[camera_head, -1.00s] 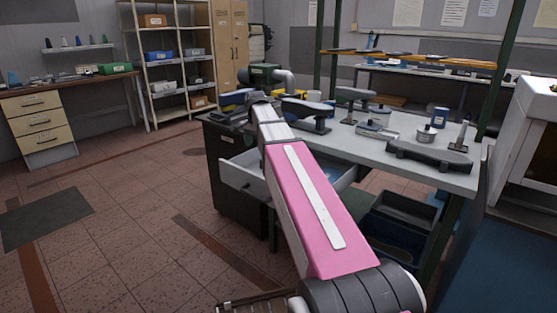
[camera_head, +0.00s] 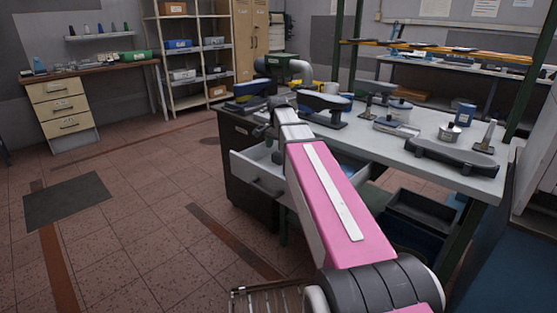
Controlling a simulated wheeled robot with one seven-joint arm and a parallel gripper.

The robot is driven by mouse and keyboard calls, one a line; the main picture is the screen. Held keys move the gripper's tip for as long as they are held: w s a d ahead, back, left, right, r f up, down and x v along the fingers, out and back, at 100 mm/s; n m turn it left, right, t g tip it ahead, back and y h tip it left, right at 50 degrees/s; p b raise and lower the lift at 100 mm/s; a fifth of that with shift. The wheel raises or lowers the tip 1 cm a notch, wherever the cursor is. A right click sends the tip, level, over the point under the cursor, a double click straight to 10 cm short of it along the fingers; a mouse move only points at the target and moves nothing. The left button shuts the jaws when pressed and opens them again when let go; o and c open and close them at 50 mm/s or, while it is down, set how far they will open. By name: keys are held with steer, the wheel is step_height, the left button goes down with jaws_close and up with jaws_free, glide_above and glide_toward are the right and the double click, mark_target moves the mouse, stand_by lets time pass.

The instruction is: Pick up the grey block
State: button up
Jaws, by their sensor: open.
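I cannot single out a grey block for certain. A flat grey piece (camera_head: 396,127) lies on the workbench (camera_head: 365,143), among several tools and shoe lasts. A long dark grey piece (camera_head: 452,155) lies at the bench's right front edge. My pink and white arm reaches forward to the bench's left end.
A round metal pot (camera_head: 449,132) and a blue can (camera_head: 464,113) stand on the bench. A green bench post (camera_head: 528,70) rises at the right. Dark bins (camera_head: 420,212) sit below the bench. Tiled floor at the left is open, with a dark mat (camera_head: 66,200).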

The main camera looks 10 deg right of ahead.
mark_target(278, 154)
steer(key=shift+d+f, duration=0.1)
steer(key=shift+f, duration=2.3)
steer(key=shift+c, duration=0.3)
steer(key=c, duration=1)
steer(key=shift+o, duration=0.2)
steer(key=shift+r, duration=0.8)
step_height(278, 154, up, 3)
steer(key=shift+f, duration=0.2)
steer(key=s+a+r, duration=0.5)
steer(key=a+r, duration=0.2)
steer(key=a, duration=0.3)
steer(key=shift+s, duration=0.35)
